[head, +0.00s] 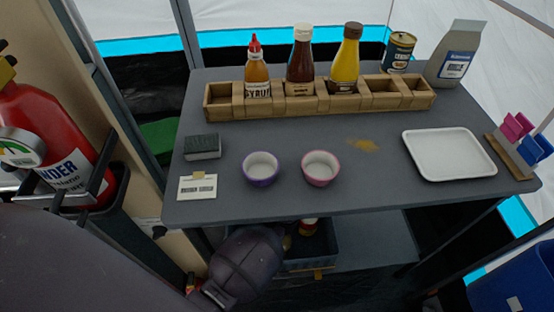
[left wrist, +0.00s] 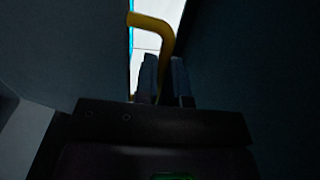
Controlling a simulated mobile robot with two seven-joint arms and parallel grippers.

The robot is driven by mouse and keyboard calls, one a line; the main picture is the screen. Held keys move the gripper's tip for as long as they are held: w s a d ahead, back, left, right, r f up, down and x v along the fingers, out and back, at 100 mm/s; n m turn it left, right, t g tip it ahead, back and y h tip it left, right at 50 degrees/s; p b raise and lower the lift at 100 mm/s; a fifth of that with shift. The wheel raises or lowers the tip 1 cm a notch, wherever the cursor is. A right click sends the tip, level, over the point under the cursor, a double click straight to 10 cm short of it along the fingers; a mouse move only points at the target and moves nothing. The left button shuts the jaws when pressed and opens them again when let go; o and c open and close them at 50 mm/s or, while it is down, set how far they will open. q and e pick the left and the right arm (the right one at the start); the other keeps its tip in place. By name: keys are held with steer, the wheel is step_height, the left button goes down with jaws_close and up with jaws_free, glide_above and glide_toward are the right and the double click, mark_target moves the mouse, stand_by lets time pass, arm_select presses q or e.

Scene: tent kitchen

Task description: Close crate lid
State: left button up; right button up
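A dark blue-grey crate (head: 334,241) sits on the lower shelf under the table. A few bottles or jars show inside it, so its top looks open on the visible side. A dark part of my left arm covers its left side, and I cannot make out the lid. My left gripper (left wrist: 165,80) shows in the left wrist view with its two dark fingers close together. A yellow bent bar (left wrist: 158,28) runs down between or just behind them. I cannot tell if they touch it. My right gripper is in neither view.
The grey table (head: 300,205) above the crate holds a wooden rack (head: 222,112) of bottles, two bowls, a white tray (head: 480,172), a can and a bag. A red extinguisher (head: 65,135) hangs at left. A blue bin (head: 515,285) stands at lower right.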

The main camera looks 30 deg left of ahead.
arm_select(q)
jaws_close()
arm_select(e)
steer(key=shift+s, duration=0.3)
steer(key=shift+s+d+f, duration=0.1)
arm_select(q)
steer(key=s+d, duration=0.1)
steer(key=s+d+f+b, duration=0.1)
steer(key=s, duration=0.1)
steer(key=shift+f, duration=0.1)
steer(key=shift+o, duration=1.5)
jaws_free()
steer(key=shift+w, duration=0.1)
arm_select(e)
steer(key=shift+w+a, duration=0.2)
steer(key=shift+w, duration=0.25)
arm_select(q)
steer(key=v, duration=0.7)
steer(key=shift+s, duration=0.2)
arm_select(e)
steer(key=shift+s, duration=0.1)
